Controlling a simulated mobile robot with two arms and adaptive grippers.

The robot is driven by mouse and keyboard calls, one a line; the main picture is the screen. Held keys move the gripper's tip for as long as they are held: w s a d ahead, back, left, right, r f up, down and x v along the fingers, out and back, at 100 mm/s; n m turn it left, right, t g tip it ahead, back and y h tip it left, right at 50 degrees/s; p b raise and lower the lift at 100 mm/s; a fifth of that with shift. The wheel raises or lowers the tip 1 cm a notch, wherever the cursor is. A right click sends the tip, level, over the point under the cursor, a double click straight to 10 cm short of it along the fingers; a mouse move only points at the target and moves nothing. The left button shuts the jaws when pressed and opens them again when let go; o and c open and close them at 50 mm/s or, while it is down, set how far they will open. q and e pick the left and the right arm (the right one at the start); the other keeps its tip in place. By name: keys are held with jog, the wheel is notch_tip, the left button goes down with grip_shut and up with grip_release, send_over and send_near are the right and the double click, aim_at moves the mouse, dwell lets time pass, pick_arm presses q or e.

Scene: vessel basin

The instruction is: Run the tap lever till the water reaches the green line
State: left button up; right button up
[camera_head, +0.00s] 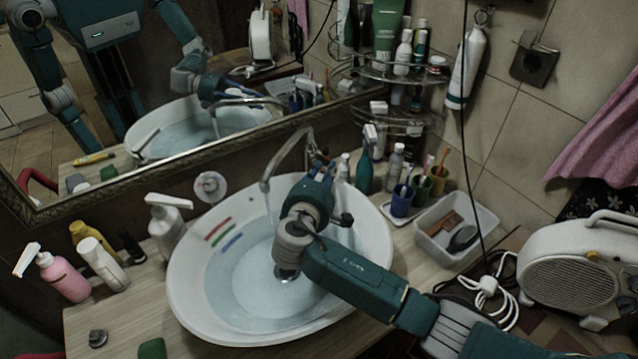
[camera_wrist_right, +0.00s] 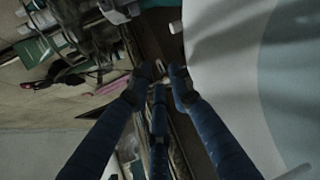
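The white basin (camera_head: 182,290) holds pale blue water (camera_head: 240,280). In the right wrist view the gripper's fingers (camera_wrist_right: 160,84) are apart around a small pale thing, perhaps the lever; contact is unclear. My left gripper is not directly in view.
Soap bottles (camera_head: 62,275) stand left of the basin. Cups (camera_head: 402,200) and a white tray (camera_head: 455,226) stand to the right, with a fan heater (camera_head: 575,265) beyond. A hanging cable (camera_head: 465,130) runs down near my right arm. The mirror (camera_head: 170,120) is behind.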

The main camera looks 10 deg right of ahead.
jog(key=v, duration=0.9)
dwell(7.1)
